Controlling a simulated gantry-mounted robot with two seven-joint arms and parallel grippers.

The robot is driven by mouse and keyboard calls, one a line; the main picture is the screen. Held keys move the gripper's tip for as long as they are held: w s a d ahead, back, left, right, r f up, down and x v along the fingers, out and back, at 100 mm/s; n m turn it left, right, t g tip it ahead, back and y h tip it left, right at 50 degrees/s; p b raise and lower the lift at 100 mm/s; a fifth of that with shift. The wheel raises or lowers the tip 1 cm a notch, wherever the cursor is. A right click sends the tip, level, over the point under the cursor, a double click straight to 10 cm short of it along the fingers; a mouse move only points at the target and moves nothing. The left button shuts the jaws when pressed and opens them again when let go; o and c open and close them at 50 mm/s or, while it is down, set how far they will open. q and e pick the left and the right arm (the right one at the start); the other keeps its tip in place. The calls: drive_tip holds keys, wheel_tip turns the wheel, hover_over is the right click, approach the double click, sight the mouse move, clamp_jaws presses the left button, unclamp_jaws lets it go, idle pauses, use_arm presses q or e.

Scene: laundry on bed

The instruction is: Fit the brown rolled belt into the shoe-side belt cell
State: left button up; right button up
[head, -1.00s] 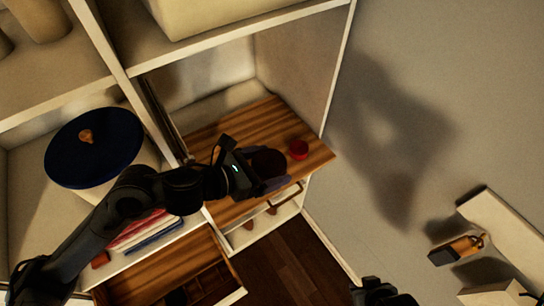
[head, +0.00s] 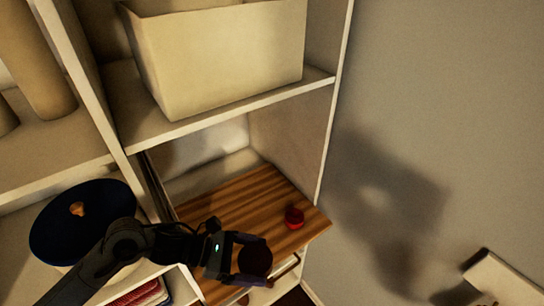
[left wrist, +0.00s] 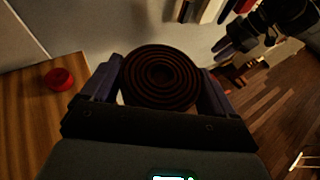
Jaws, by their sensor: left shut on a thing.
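The brown rolled belt (left wrist: 160,77) is a dark, tight spiral coil. My left gripper (head: 252,261) is shut on it, with one finger on each side, and holds it near the front edge of a wooden shelf top. The left wrist view shows the coil's spiral face between the fingers of my left gripper (left wrist: 162,85). My right gripper (left wrist: 226,46) shows dimly at the upper right of the left wrist view; its opening is unclear. The shoe-side belt cell is not visible in the current views.
A small red round object (head: 294,217) sits on the wooden top (head: 240,205), right of my left gripper. A cream bin (head: 220,60) stands on the shelf above. A dark blue hat (head: 75,220) lies at left. A white side panel (head: 327,120) bounds the shelf on the right.

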use_arm(q)
drive_tip(key=s+d+f+n+t+y, duration=0.15)
drive_tip(key=d+f+n+t, duration=0.25)
drive_tip(key=f, duration=0.5)
drive_tip(key=w+a+f+n+t+y, duration=0.1)
drive_tip(key=w+a+n+t+y, duration=0.3)
drive_tip(key=a+n+y, duration=0.45)
drive_tip(key=w+a+f+n+t+y, duration=0.1)
drive_tip(key=w+a+n+t+y, duration=0.35)
drive_tip(key=a, duration=0.65)
drive_tip(key=d+f+m+h+b, duration=0.2)
drive_tip(key=d+f+h+b, duration=0.1)
drive_tip(key=b, duration=0.6)
drive_tip(key=s+d+f+m+h+b, duration=0.1)
drive_tip(key=d+f+m+h+b, duration=0.1)
drive_tip(key=d+b, duration=0.6)
drive_tip(key=shift+s+d+f+g+h+b, duration=0.2)
drive_tip(key=shift+f+g+h+b, duration=0.25)
drive_tip(key=shift+f+b, duration=0.8)
